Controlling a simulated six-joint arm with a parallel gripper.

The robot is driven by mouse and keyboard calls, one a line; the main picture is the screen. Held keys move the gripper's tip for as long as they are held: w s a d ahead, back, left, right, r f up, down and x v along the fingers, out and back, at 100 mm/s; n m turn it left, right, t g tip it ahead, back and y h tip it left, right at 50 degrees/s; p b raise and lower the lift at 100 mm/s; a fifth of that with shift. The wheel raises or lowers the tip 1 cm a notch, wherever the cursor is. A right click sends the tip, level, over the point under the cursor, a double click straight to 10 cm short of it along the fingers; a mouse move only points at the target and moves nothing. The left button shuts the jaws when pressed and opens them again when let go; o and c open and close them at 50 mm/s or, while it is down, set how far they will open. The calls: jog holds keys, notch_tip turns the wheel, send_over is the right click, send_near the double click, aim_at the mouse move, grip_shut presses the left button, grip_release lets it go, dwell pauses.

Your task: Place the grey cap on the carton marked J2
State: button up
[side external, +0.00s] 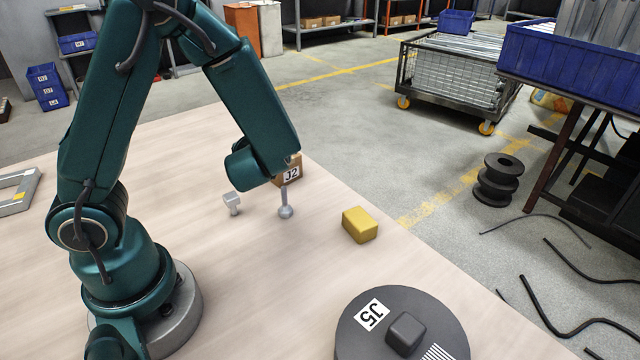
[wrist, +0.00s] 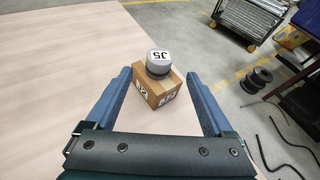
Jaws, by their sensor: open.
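The brown carton marked J2 (side external: 291,174) stands near the table's far edge in the side view, partly hidden by my arm. In the wrist view the carton (wrist: 158,89) lies between and beyond my fingers, with labels on two faces. A round grey cap (wrist: 159,66) with a white label on top, seemingly J5, appears to rest on the carton's top toward its far side. In the side view my arm hides the cap. My gripper (wrist: 163,78) is open and empty, one finger on each side of the carton in the picture; contact is not visible.
A large dark round object marked J5 (side external: 360,345) stands at the front. The table's left is mostly clear.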

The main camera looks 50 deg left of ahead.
jog(key=s+d+r+n+g+h, duration=0.1)
jog(key=s+d+n+g+h, duration=0.15)
jog(key=s+n, duration=0.45)
jog(key=s+d+n+g+h, duration=0.2)
jog(key=s+n+g, duration=0.1)
jog(key=s+n, duration=0.4)
jog(key=d+r+n+t+h, duration=0.1)
jog(key=d+r+n+h, duration=0.1)
jog(key=d+n, duration=0.3)
jog(key=w+d+r+n+t+h, duration=0.1)
jog(key=d+r+n+t+h, duration=0.1)
jog(key=d+n+h, duration=0.2)
jog(key=shift+w+d+r+n, duration=0.2)
jog(key=shift+d+n, duration=0.4)
jog(key=shift+d, duration=0.5)
